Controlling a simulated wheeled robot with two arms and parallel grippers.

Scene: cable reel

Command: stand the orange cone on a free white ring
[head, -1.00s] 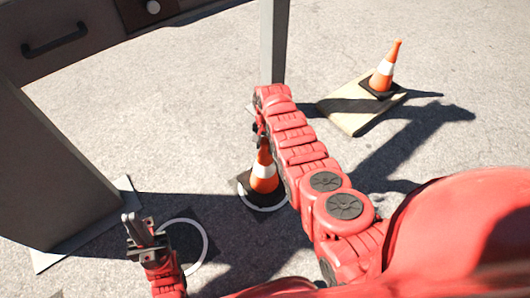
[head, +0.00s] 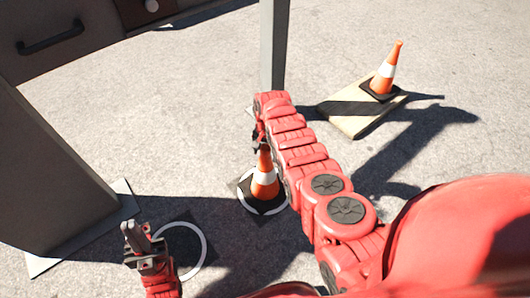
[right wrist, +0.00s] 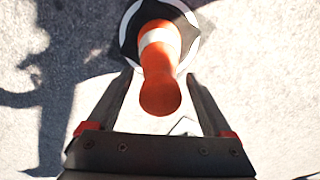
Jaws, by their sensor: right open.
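The orange cone (head: 264,180) with a white band and black base stands upright on a white ring (head: 262,213). In the right wrist view, the cone (right wrist: 160,60) has its base inside the ring (right wrist: 191,16), whose near part is hidden. My right gripper (head: 258,142) is at the cone's top in the head view. In the right wrist view its fingers (right wrist: 160,100) are open on both sides of the tip, with gaps. A second white ring (head: 205,246) is empty. My left gripper (head: 134,230) is beside that ring, partly covering its left side; its finger gap is unclear.
Another orange cone (head: 384,75) stands on a pale wooden board (head: 352,123) at the upper right. A grey post (head: 272,45) rises behind my right arm. A dark drawer cabinet (head: 70,70) with a broad leg (head: 45,170) fills the left. Pavement between is clear.

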